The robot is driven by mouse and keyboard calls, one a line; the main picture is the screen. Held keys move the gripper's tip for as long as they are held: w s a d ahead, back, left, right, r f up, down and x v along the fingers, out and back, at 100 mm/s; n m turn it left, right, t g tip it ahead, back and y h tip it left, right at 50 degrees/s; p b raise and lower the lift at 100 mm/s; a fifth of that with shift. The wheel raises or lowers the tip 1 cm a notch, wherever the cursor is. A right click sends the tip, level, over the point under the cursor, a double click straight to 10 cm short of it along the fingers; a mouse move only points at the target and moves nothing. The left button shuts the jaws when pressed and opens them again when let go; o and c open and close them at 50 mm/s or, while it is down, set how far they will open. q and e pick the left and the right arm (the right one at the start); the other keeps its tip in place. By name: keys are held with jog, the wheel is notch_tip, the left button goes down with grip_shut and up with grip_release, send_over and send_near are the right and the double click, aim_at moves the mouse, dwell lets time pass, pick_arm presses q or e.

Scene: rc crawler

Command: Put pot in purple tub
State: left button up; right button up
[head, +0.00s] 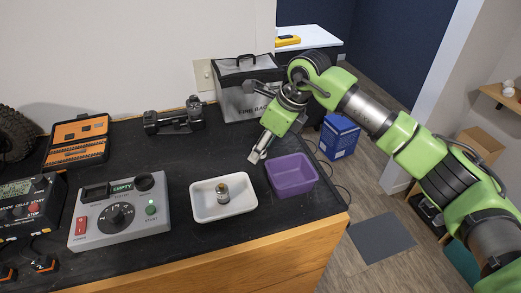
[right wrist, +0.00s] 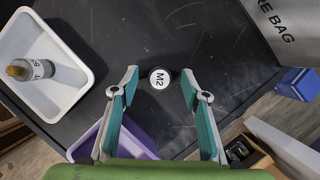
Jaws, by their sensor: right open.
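A small dark round pot with a white lid marked "M2" (right wrist: 160,77) stands on the black bench top in the right wrist view. In the head view I cannot make it out; my right gripper seems to hide it. My right gripper (head: 257,156) is open and points down at the bench, behind the purple tub. In the right wrist view its fingertips (right wrist: 160,82) lie on either side of the pot; contact cannot be told. The purple tub (head: 291,174) is empty near the bench's right end and partly shows behind my fingers (right wrist: 88,141). My left gripper is not in view.
A grey control box (head: 119,211) stands further left, a grey fire bag (head: 238,101) behind. The bench edge runs close in front.

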jog(key=c, duration=1)
jog(key=shift+c, duration=0.9)
jog(key=shift+r, duration=0.1)
